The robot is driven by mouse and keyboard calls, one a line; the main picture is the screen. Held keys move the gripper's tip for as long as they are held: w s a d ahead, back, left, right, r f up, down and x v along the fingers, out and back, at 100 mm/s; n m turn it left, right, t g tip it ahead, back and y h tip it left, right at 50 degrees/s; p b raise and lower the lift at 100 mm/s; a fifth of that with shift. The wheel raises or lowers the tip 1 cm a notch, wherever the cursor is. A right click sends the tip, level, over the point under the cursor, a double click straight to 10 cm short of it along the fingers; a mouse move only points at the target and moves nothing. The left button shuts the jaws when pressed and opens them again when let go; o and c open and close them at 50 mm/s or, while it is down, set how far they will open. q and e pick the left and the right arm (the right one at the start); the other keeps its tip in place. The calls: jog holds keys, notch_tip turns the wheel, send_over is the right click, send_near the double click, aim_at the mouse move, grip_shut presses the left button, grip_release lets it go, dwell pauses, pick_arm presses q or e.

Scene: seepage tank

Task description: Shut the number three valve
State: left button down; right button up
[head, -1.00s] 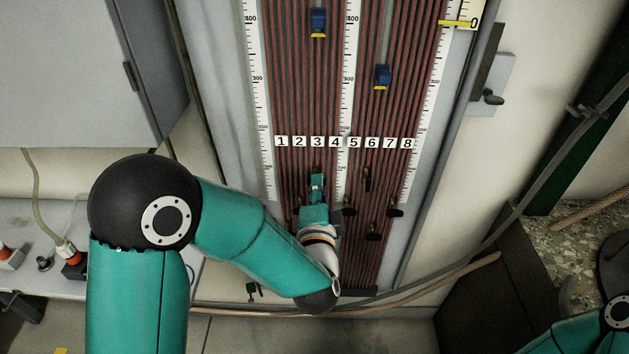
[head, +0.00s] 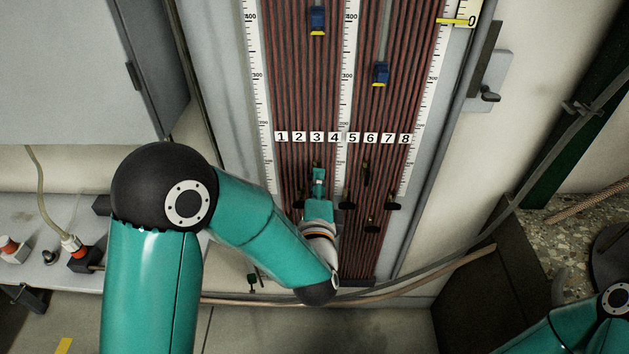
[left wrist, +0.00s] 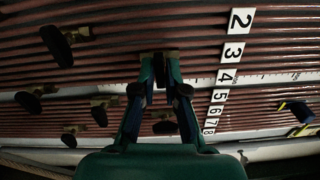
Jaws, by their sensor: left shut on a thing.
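The number three valve (head: 316,164) sits on the tube panel below the white tag 3 (head: 317,138). Most of it is hidden behind my left gripper (head: 318,176). In the left wrist view the two fingers (left wrist: 160,68) are closed around a dark handle, beside a bit of brass (left wrist: 173,54), in line with the tag 3 (left wrist: 234,53). How far the handle is turned cannot be made out. My right gripper is not in view; only part of that arm shows at the lower right.
Other black-handled valves are close by: one under tag 5 (head: 347,204), one under 6 (head: 366,176), one under 7 (head: 371,226) and one under 8 (head: 393,205). A white scale (head: 350,85) runs down the panel. A grey cabinet (head: 75,65) stands at left.

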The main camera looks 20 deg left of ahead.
pick_arm(q)
jog(key=shift+d+f, duration=0.1)
jog(key=shift+f, duration=0.2)
jog(key=c, duration=1.3)
grip_release()
jog(key=shift+o, duration=0.2)
jog(key=shift+r, duration=0.15)
jog(key=v, duration=0.7)
jog(key=shift+s, duration=0.3)
